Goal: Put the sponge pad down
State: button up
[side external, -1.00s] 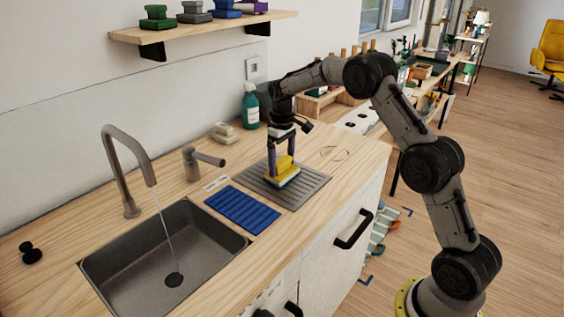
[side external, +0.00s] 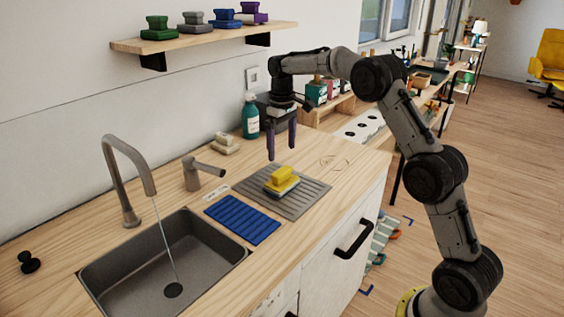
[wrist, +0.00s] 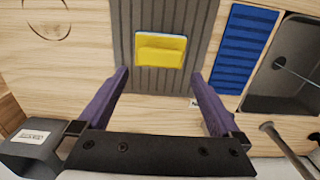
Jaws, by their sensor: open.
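The sponge pad (side external: 281,182) is yellow with a raised grip on top and a pale layer beneath. It lies flat on the grey ribbed mat (side external: 306,195). In the wrist view the sponge pad (wrist: 160,50) sits ahead of the fingers, on the ribbed mat (wrist: 122,30). My gripper (side external: 282,157) is open and empty, above and behind the sponge pad, clear of it. In the wrist view my gripper (wrist: 160,85) shows its two purple fingers wide apart with nothing between them.
A blue ribbed mat (side external: 242,218) lies left of the grey one, beside the sink (side external: 125,278) with its faucet (side external: 128,175). A green bottle (side external: 250,117) and beige blocks (side external: 224,144) stand near the wall. A shelf (side external: 210,37) holds several coloured pads.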

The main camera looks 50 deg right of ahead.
jog(key=shift+r, duration=1.7)
jog(key=s+a+r+t, duration=0.1)
jog(key=s+a+r, duration=0.4)
jog(key=s, duration=0.3)
jog(key=s+a+r+t, duration=0.2)
jog(key=s+a+r, duration=0.3)
jog(key=s, duration=0.3)
jog(key=s+a+f+t, duration=0.1)
jog(key=s+a+f, duration=0.1)
jog(key=s, duration=0.7)
jog(key=s+a+f+t, duration=0.1)
jog(key=s+a+f, duration=0.2)
jog(key=s, duration=0.7)
notch_tip(320, 180, down, 2)
jog(key=shift+s+f+t, duration=0.2)
jog(key=shift+s+t, duration=0.1)
jog(key=c, duration=0.5)
